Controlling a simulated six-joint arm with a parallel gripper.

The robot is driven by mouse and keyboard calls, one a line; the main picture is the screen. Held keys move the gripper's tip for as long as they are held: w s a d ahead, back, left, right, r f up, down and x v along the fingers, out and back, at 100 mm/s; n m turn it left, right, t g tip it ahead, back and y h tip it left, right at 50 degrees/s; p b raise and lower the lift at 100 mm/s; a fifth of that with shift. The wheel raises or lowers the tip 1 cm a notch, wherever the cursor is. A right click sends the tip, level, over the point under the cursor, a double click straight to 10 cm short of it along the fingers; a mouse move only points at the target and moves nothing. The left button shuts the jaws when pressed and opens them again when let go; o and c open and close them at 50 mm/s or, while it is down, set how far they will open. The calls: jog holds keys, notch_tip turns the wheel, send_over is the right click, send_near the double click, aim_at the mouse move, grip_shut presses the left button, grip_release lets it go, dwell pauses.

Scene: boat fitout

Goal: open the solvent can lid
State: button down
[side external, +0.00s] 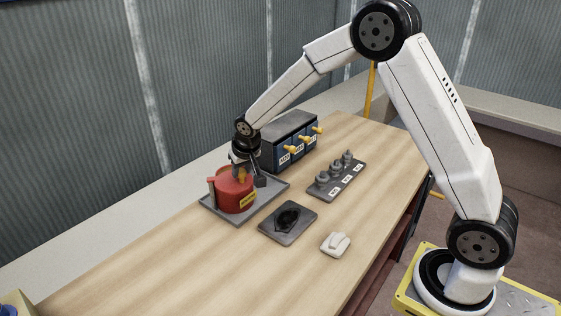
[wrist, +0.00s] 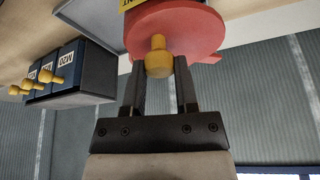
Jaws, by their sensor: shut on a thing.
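The red solvent can (side external: 232,199) with a yellow label stands on a grey tray at the far side of the bench. Its round red lid (wrist: 190,28) shows in the wrist view, with a yellow knob (wrist: 158,60) standing out from it. My gripper (side external: 239,170) is over the can, pointing down. In the wrist view my gripper (wrist: 160,75) has its two fingers on either side of the knob, shut on it. I cannot tell whether the lid is raised at all.
A dark box with blue panels and yellow knobs (side external: 289,140) stands close behind the can. The grey tray (side external: 269,197) has a low rim. A rack of grey pegs (side external: 337,180), a dark pad with a black item (side external: 288,222) and a white block (side external: 335,244) lie nearer. The front-left bench is clear.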

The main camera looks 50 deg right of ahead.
aim_at(229, 191)
jog(key=shift+s+a+m+g+h, duration=0.2)
jog(key=shift+a+m+h, duration=0.1)
jog(key=shift+a+m, duration=0.4)
jog(key=shift+s+a+m+g+h, duration=0.1)
jog(key=shift+s+a+m+h, duration=0.15)
jog(key=shift+a+m, duration=0.4)
jog(key=shift+a+m+h, duration=0.35)
jog(key=shift+a+m, duration=0.4)
jog(key=shift+m, duration=0.5)
jog(key=a+m+g, duration=0.1)
jog(key=a+m, duration=0.1)
jog(key=shift+w+a+m+h, duration=0.1)
jog(key=shift+a+m+h, duration=0.1)
jog(key=shift+m+h, duration=0.2)
jog(key=shift+w+a+m+g, duration=0.25)
jog(key=shift+a+m+g, duration=0.15)
jog(key=shift+a+m, duration=0.3)
jog(key=shift+w+a+m+g, duration=0.2)
jog(key=shift+a+m+g, duration=0.25)
jog(key=shift+m, duration=0.45)
jog(key=shift+c, duration=1.8)
grip_release()
jog(key=shift+r, duration=0.2)
